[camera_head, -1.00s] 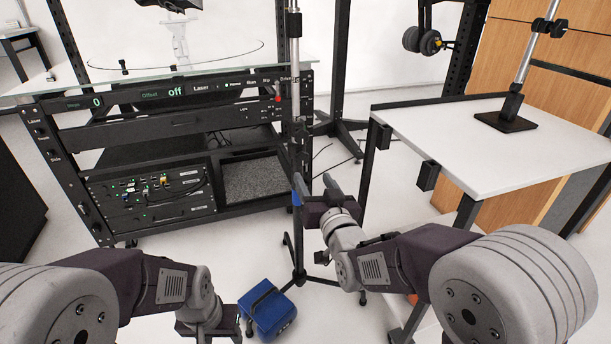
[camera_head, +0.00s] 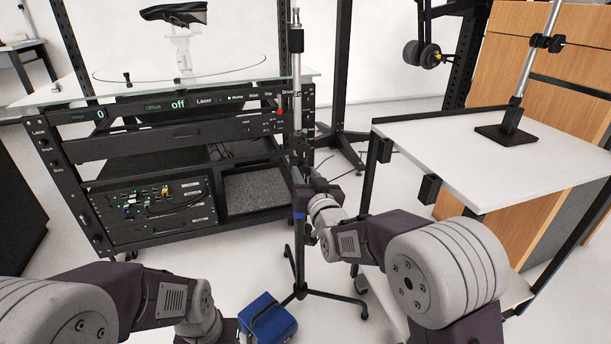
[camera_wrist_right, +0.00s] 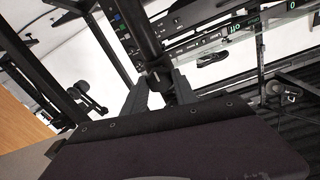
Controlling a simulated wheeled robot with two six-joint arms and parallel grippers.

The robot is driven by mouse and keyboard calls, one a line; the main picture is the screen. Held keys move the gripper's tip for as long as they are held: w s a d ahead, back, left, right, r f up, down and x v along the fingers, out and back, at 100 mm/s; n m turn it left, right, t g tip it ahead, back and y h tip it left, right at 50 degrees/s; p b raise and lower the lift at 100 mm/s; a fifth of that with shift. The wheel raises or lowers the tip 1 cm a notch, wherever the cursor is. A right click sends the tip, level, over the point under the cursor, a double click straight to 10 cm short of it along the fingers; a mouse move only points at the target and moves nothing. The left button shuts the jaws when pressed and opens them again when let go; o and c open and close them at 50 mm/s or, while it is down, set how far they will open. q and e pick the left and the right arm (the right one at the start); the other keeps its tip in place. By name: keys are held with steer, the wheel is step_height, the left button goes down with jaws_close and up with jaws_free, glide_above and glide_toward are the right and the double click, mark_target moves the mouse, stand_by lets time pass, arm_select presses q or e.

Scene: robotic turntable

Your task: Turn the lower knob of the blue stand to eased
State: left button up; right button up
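The blue stand is a tripod with a dark post and a blue collar (camera_head: 299,215), standing in front of the rack. My right gripper (camera_head: 306,178) is at the post above the collar; its fingertips are hard to make out in the head view. In the right wrist view, the fingers of my right gripper (camera_wrist_right: 162,88) are apart, one on each side of a small dark knob (camera_wrist_right: 156,76) on the post. I cannot tell whether they touch it, or which knob it is. My left gripper (camera_head: 226,332) is low at the bottom edge, mostly hidden behind its wrist.
A rack (camera_head: 150,200) with a glass top and displays stands behind, at the left. A white table (camera_head: 500,160) with a clamp stand stands at the right.

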jaws_close()
steer(key=shift+n, duration=0.3)
steer(key=n+p, duration=0.1)
steer(key=n, duration=0.3)
steer(key=n+p, duration=0.1)
steer(key=n, duration=0.3)
steer(key=shift+n, duration=0.3)
steer(key=n+p, duration=0.1)
steer(key=n, duration=0.3)
steer(key=shift+n+p, duration=0.5)
steer(key=shift+n, duration=1.7)
steer(key=shift+f, duration=0.1)
